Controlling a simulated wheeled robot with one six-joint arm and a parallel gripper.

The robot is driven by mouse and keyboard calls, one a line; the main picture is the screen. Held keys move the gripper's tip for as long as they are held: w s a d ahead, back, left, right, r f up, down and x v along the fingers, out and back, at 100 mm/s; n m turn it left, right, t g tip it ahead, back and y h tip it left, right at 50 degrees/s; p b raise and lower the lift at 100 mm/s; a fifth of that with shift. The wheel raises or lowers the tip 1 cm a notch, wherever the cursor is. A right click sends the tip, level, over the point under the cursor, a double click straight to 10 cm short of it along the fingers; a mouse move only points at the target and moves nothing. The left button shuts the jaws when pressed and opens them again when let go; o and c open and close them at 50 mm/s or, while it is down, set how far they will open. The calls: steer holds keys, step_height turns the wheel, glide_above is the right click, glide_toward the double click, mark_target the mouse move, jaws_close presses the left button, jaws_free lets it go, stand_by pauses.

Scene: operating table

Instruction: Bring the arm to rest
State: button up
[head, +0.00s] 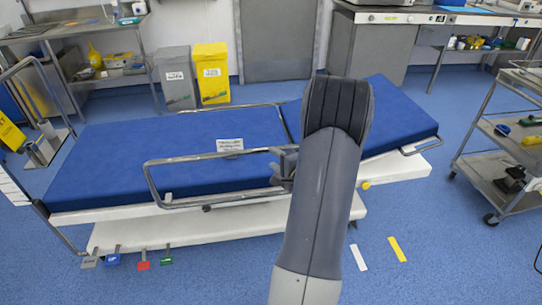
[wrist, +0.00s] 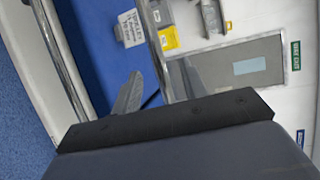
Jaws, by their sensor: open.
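My arm (head: 322,200) rises from the bottom of the head view and stands in front of the operating table. My gripper (head: 283,167) shows partly there, left of the arm's upper part, near the table's front side rail; most of it is hidden by the arm. The operating table (head: 150,150) has a blue mattress and metal side rails. A white label (head: 230,145) lies on it and also shows in the wrist view (wrist: 130,28).
Grey (head: 175,78) and yellow (head: 211,73) bins stand behind the table by a grey door (head: 277,40). A metal trolley (head: 507,150) stands at the right. Coloured pedals (head: 143,266) sit at the table's lower left. Blue floor is open at the right front.

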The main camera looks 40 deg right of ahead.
mark_target(259, 149)
stand_by(0.3)
steer(key=x, duration=1)
steer(key=shift+w+f+b, duration=0.2)
steer(key=shift+w+b, duration=0.1)
steer(key=shift+b, duration=0.05)
steer(key=shift+w+f+b, duration=0.1)
steer(key=shift+f+b, duration=0.2)
steer(key=shift+f, duration=0.25)
